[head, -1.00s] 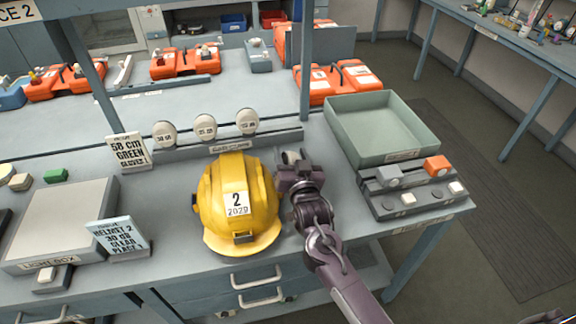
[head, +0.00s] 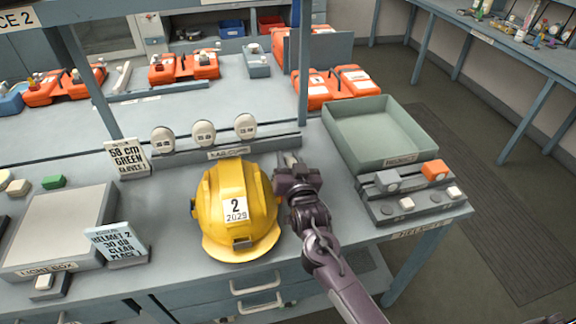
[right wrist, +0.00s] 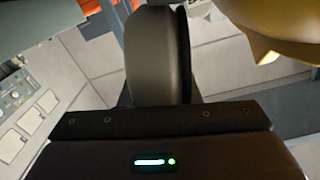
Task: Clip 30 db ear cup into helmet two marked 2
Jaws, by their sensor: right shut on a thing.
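The yellow helmet (head: 222,205) marked 2 and 2029 sits on the bench. My right gripper (head: 288,166) is close at its right side. In the right wrist view my right gripper (right wrist: 158,95) is shut on a grey, rounded ear cup (right wrist: 152,50) with a dark rim. The helmet (right wrist: 280,22) is at the upper right there, with a gap between it and the cup. In the head view the held cup is mostly hidden, and its marking cannot be read. My left gripper is not in view.
A rack (head: 228,153) behind the helmet holds three pale ear cups. A grey-green tray (head: 352,150) and a switch panel (head: 415,203) stand to the right. A card (head: 117,244) reading helmet 2, 30 dB, clear stands left, beside the lightbox (head: 60,228).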

